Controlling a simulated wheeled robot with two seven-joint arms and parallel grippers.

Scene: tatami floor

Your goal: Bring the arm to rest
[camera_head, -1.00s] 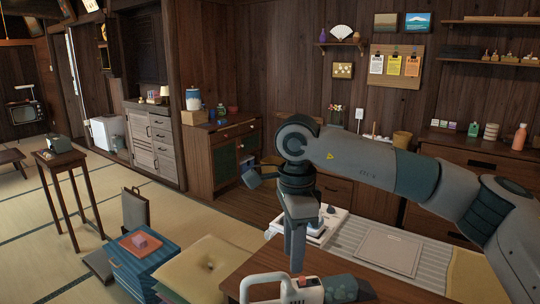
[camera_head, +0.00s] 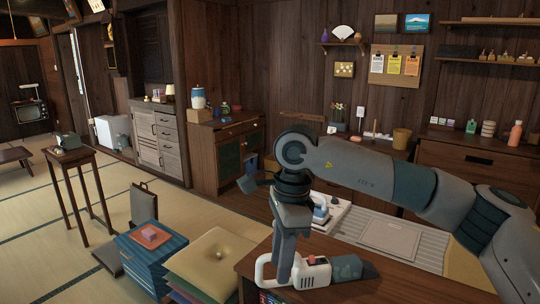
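My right arm (camera_head: 370,165) comes in from the right edge, bent over the wooden table (camera_head: 390,292). My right gripper (camera_head: 282,280) points down at the table's left end. It overlaps a white and grey handheld device (camera_head: 315,275) with a loop handle and a dark nose. I cannot tell whether it touches the device, or whether its fingers are parted. My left arm and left gripper are out of view.
A tan cushion (camera_head: 212,262) and a blue stack (camera_head: 140,262) with a small pink block (camera_head: 149,233) stand left of the table. A grey striped mat (camera_head: 431,250) and a light board (camera_head: 391,237) lie behind it. Tatami floor (camera_head: 35,235) is open at left.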

